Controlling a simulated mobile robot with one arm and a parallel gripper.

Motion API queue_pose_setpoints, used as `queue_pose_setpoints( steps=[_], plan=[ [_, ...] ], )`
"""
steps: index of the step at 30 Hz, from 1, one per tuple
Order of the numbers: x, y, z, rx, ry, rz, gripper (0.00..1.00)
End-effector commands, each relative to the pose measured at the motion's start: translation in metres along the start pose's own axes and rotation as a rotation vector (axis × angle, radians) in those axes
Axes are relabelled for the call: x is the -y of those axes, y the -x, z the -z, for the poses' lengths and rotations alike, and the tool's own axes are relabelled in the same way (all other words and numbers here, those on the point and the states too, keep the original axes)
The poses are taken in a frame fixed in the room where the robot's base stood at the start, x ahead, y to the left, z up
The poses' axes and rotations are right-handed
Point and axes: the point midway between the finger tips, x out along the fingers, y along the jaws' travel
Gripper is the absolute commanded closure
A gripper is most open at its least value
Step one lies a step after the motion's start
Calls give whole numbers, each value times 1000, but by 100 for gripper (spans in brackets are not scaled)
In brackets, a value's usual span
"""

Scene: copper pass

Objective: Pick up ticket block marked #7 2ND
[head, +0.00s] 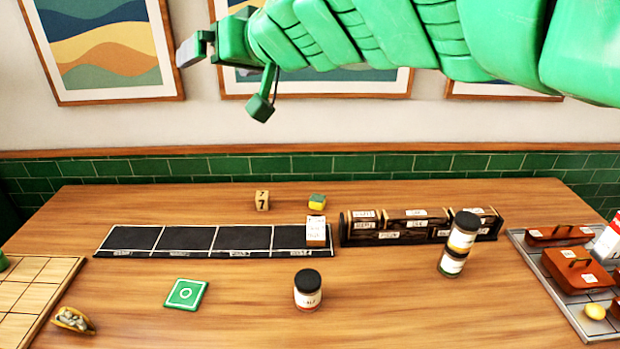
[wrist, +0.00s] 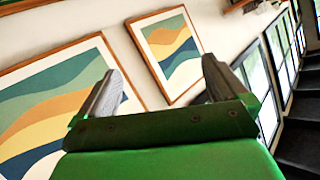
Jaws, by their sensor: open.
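A pale block with a printed label (head: 316,231) stands on the right end of a black strip (head: 188,239) divided into marked cells. Its print is too small to read, so I cannot tell if it is #7 2ND. A dark rack (head: 414,236) to its right holds several blocks with white labels, also unreadable. A small wooden cube (head: 262,200) behind the strip shows a 7. My gripper (head: 222,80) is high above the table's back, in front of the wall pictures, far from every block. In the wrist view, my gripper (wrist: 163,68) is open and empty.
Two stacked jars (head: 457,243) stand before the rack's right end. A dark-lidded jar (head: 308,290) and a green coaster (head: 186,294) lie in front of the strip. A yellow-green cube (head: 317,202) sits behind it. A tray (head: 535,255) is at right, a wooden grid board (head: 38,285) at left.

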Motion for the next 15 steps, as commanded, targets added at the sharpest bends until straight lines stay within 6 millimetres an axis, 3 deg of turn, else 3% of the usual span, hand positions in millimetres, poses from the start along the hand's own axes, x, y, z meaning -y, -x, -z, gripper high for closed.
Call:
queue_pose_setpoints(
  steps=[6, 10, 15],
  plan=[
    [-16, -24, 46, -202, -39, -70, 0],
    [-37, -35, 63, -291, -74, -153, 0],
    [-71, -47, 68, -361, -123, -297, 0]
  ],
)
